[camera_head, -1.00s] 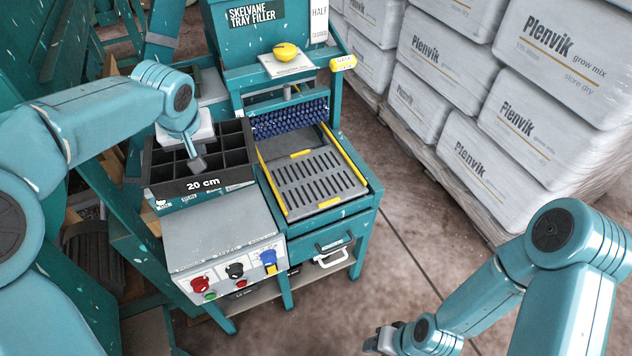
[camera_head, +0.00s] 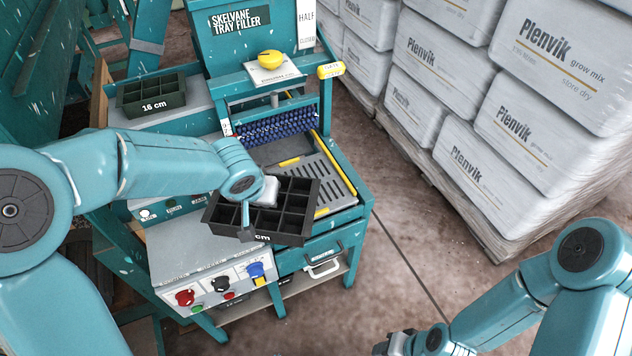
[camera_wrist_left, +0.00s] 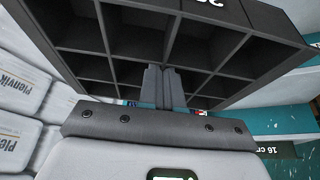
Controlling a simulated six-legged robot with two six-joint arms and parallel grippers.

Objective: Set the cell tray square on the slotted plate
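The black cell tray (camera_head: 295,210) hangs in the air over the front left part of the slotted plate (camera_head: 322,178). It is turned relative to the plate and covers part of it. My left gripper (camera_head: 246,228) is at the tray's left side. In the left wrist view, its fingers (camera_wrist_left: 164,88) are together on a wall of the cell tray (camera_wrist_left: 130,45). The grey slotted plate lies between yellow rails on the teal filler. My right gripper (camera_head: 392,343) is at the bottom, away from the tray; its fingers are too small to read.
A smaller dark tray marked 16 cm (camera_head: 153,98) sits on the shelf at the back left. A control box (camera_head: 208,262) with knobs stands in front left. A blue bristle roller (camera_head: 278,126) is behind the plate. Wrapped Plenvik bags (camera_head: 500,120) are stacked at right.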

